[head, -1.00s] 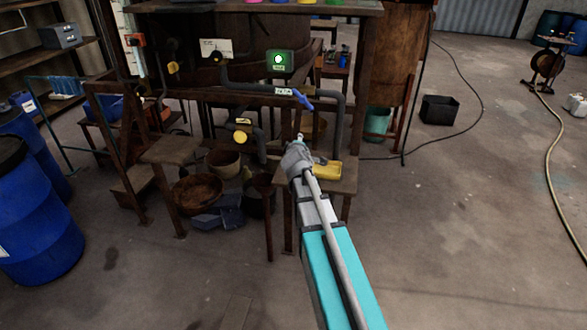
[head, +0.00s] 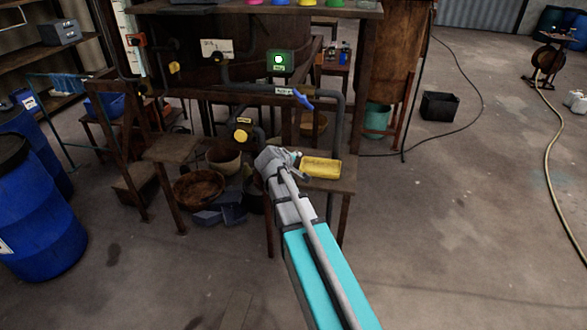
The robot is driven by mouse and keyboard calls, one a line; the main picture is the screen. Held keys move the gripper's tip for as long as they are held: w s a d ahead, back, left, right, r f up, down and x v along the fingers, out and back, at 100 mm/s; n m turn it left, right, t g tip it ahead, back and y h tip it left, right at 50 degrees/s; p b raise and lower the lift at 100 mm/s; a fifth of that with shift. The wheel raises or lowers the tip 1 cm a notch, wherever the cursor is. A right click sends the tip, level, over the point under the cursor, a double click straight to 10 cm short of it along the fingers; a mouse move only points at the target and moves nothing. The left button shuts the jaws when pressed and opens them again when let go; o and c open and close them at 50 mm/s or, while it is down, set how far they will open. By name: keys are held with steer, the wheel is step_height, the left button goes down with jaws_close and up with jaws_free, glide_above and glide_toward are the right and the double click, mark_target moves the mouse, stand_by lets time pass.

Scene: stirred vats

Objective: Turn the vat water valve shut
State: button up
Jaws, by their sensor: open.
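A blue lever handle (head: 302,99), which looks like the water valve, sits on the dark pipe (head: 338,115) under the vat's front. The lever is tilted, slanting down to the right across the pipe. A small white tag (head: 284,91) is beside it. My gripper (head: 300,158) is open and below the lever, clearly apart from it, near the yellow tray on the low bench. The arm hides part of the bench and the fingers are small in the picture.
A yellow tray (head: 321,168) lies on the low bench (head: 338,186). A yellow knob (head: 240,136) on another pipe is left of my gripper. Bowls and a brown pan (head: 198,189) stand below. Blue drums (head: 38,225) are at left; floor at right is mostly clear.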

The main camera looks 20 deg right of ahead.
steer(key=shift+s+a+r+m+g+h+p, duration=0.1)
steer(key=shift+s+a+m+g+h+p, duration=0.1)
steer(key=shift+s+a+m+g, duration=0.4)
steer(key=shift+s+a+r+m+g+h+p, duration=0.15)
steer(key=shift+s+m+g, duration=0.3)
steer(key=shift+s, duration=0.45)
steer(key=shift+s+a+f+m+g+h+p, duration=0.1)
steer(key=shift+s+a+m+g+h+p, duration=0.2)
steer(key=shift+s+g, duration=0.4)
steer(key=shift+r, duration=0.1)
steer(key=m+t+h+p, duration=0.1)
steer(key=m+t+h, duration=0.3)
steer(key=t, duration=0.4)
glide_toward(301, 100)
steer(key=v, duration=0.3)
steer(key=shift+w+r+n, duration=0.1)
steer(key=shift+n, duration=0.15)
steer(key=x, duration=1.3)
steer(key=shift+w+d, duration=0.2)
steer(key=shift+d, duration=0.15)
jaws_close()
